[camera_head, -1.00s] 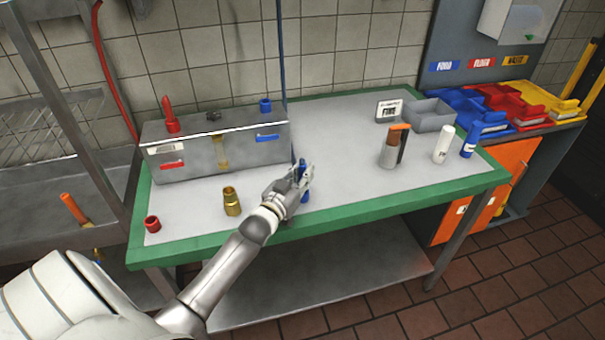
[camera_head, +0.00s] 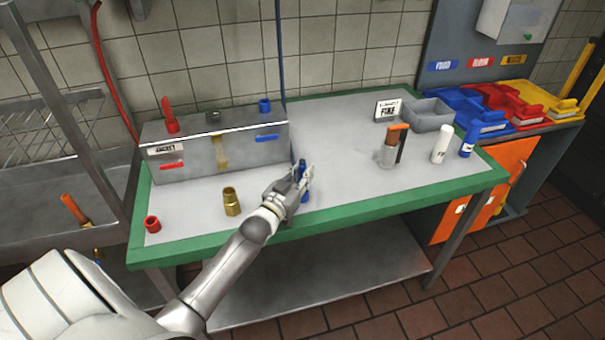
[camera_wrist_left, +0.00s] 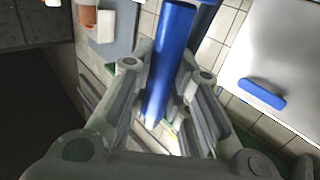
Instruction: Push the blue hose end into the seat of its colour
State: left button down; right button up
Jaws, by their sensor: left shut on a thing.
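The blue hose end (camera_head: 303,169) stands upright near the right end of the steel box, above the table's front part. My left gripper (camera_head: 301,183) is shut on it. In the left wrist view the blue hose end (camera_wrist_left: 170,65) rises between the fingers (camera_wrist_left: 160,95); part of it is hidden by them. A blue seat (camera_head: 265,105) stands on the box's top right, apart from the gripper. My right gripper is not in view.
The steel box (camera_head: 215,150) carries a red fitting (camera_head: 170,118) on its left and a blue handle (camera_head: 267,138). A brass fitting (camera_head: 231,201) and red cap (camera_head: 152,224) stand in front. Bottles (camera_head: 442,144) stand right; the table (camera_head: 350,160) between is clear.

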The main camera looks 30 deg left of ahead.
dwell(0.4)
pick_arm(q)
jog(key=shift+f, duration=0.4)
jog(key=shift+r, duration=0.1)
dwell(0.3)
jog(key=shift+r+p, duration=0.25)
jog(key=shift+p, duration=0.1)
